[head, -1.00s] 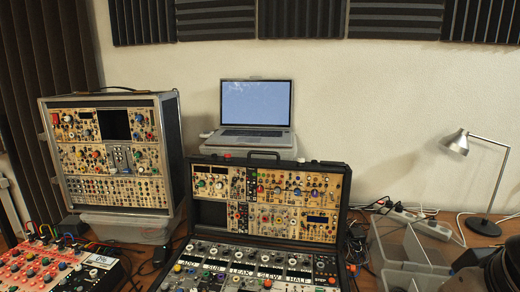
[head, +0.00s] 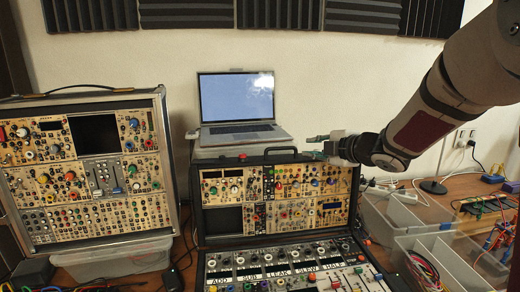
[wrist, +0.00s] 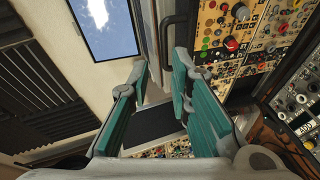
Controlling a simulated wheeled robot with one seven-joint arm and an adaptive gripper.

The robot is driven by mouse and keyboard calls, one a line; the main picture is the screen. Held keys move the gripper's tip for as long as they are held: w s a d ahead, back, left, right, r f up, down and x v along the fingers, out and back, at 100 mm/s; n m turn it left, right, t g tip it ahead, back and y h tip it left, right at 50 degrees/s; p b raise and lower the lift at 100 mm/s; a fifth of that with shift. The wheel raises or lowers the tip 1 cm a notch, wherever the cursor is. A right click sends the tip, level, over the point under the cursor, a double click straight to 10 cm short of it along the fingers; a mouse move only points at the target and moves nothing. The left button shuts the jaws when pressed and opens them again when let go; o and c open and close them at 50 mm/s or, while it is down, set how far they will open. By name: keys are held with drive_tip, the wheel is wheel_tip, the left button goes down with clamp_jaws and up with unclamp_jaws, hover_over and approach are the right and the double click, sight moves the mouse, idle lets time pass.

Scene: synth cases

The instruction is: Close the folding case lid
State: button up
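The folding case stands open on the table. Its lid (head: 262,166) is raised, with a dark rim, several panels of knobs inside and a black handle (head: 281,150) on its top edge. The lower half (head: 290,262) lies flat in front, full of knobs and labelled strips. My gripper (head: 318,138) is at the lid's top edge, right of the handle. In the wrist view my gripper (wrist: 161,72) is open, with teal pads apart and the lid's edge running beyond the tips. The lid (wrist: 232,35) fills that view's right side. I cannot tell whether the fingers touch it.
A laptop (head: 238,105) stands on a clear box behind the lid. A large upright module case (head: 95,180) is on the left.

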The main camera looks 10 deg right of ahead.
sight(283, 149)
drive_tip(key=shift+n+y, duration=0.7)
drive_tip(key=x, duration=0.9)
drive_tip(key=f+x, duration=0.1)
drive_tip(key=x, duration=0.4)
drive_tip(key=shift+w+a+f, duration=0.1)
drive_tip(key=shift+a, duration=0.25)
clamp_jaws()
